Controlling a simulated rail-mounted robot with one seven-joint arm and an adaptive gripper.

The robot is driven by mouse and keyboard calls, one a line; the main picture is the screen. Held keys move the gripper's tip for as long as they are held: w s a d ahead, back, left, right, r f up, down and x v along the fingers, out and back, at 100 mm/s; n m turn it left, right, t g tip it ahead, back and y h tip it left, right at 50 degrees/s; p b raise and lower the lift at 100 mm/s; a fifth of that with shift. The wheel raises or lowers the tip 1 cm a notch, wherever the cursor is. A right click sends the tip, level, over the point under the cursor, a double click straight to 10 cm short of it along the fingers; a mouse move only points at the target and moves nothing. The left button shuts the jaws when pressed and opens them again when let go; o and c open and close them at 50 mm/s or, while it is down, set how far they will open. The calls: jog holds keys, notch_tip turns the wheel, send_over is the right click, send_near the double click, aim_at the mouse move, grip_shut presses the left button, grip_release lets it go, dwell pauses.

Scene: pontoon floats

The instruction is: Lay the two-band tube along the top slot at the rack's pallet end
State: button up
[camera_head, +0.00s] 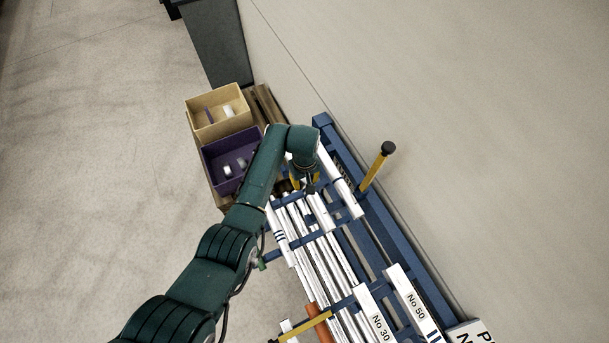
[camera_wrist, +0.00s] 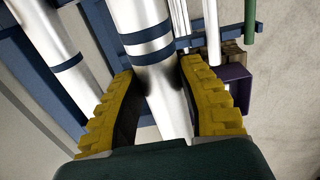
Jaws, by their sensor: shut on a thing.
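The two-band tube (camera_wrist: 149,42) is white with two dark blue bands. In the wrist view it runs between the yellow fingers of my gripper (camera_wrist: 158,72), which are shut on it just beside the bands. In the head view my gripper (camera_head: 304,188) is over the pallet end of the blue rack (camera_head: 405,245), and a white tube (camera_head: 320,212) shows beneath it; the bands are hidden there. I cannot tell whether the held tube touches the rack. A one-band white tube (camera_wrist: 45,40) lies to its left in the wrist view.
A yellow-tan bin (camera_head: 219,112) and a purple bin (camera_head: 222,160) stand on a pallet beyond the rack. A yellow post with a black knob (camera_head: 376,167) rises at the rack's right. Several white tubes fill the lower rack. Labels No 30 (camera_head: 379,328) and No 50 (camera_head: 414,305) are nearer.

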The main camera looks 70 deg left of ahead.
jog(key=shift+f+b, duration=1.5)
jog(key=shift+f, duration=0.35)
jog(key=o, duration=1.1)
jog(key=shift+o, duration=0.2)
notch_tip(320, 180, up, 12)
